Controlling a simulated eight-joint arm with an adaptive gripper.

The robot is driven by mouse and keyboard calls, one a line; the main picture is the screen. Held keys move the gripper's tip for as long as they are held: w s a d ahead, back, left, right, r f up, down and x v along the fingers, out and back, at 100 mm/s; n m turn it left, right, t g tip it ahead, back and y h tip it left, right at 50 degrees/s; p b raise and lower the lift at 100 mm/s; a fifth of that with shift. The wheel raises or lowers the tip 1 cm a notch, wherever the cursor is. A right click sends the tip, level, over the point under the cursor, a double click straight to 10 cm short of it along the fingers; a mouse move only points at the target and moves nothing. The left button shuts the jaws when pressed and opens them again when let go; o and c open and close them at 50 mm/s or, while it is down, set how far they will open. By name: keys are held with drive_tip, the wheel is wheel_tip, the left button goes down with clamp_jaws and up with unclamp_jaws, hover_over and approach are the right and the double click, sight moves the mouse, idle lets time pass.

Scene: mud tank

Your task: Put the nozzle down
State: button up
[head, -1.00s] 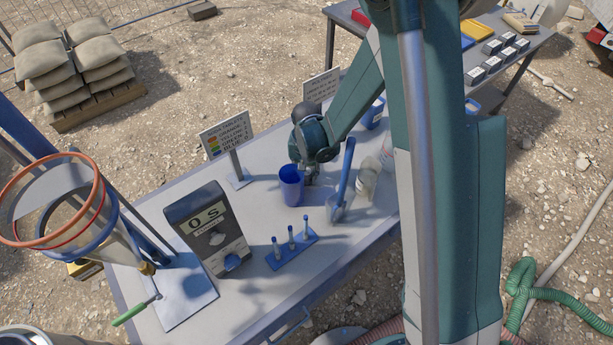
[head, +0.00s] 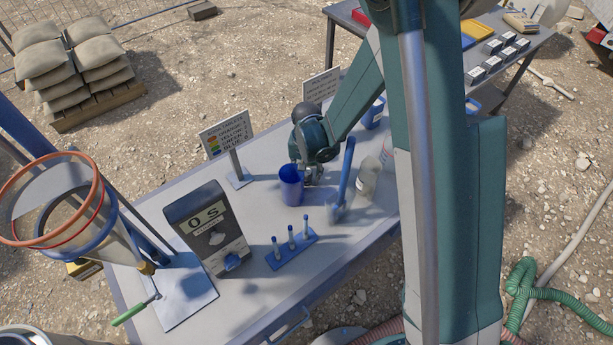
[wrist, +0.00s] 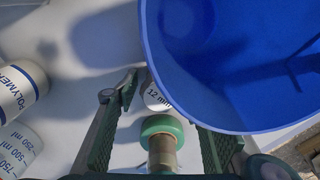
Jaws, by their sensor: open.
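The nozzle (wrist: 162,140), a tan body with a green collar, shows in the wrist view beside a white part marked "12 mm" (wrist: 156,98). My gripper (wrist: 165,115) has its two fingers spread on either side of it, with a gap showing on the left. I cannot tell whether the right finger touches it. The nozzle cannot be made out there.
The blue cup's rim (wrist: 152,60) is very close to my right finger. A rack (head: 292,254) with three small upright pieces and a grey meter (head: 208,230) are nearer the front.

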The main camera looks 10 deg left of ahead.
sight(308, 169)
drive_tip(key=shift+r, duration=0.15)
drive_tip(key=shift+r, duration=5.95)
drive_tip(key=shift+o, duration=0.3)
drive_tip(key=shift+f, duration=0.1)
drive_tip(key=w+f+g+b, duration=0.1)
drive_tip(key=w+f+m+g+b, duration=0.1)
drive_tip(key=f, duration=0.1)
drive_tip(key=shift+d+g, duration=0.15)
drive_tip(key=shift+g, duration=0.15)
drive_tip(key=shift+w+d+f+m+g+y+b, duration=0.2)
drive_tip(key=shift+w+f+m+g+y+b, duration=0.3)
drive_tip(key=shift+g+b, duration=0.35)
drive_tip(key=shift+f, duration=0.1)
drive_tip(key=shift+x, duration=1.25)
drive_tip(key=shift+f, duration=0.1)
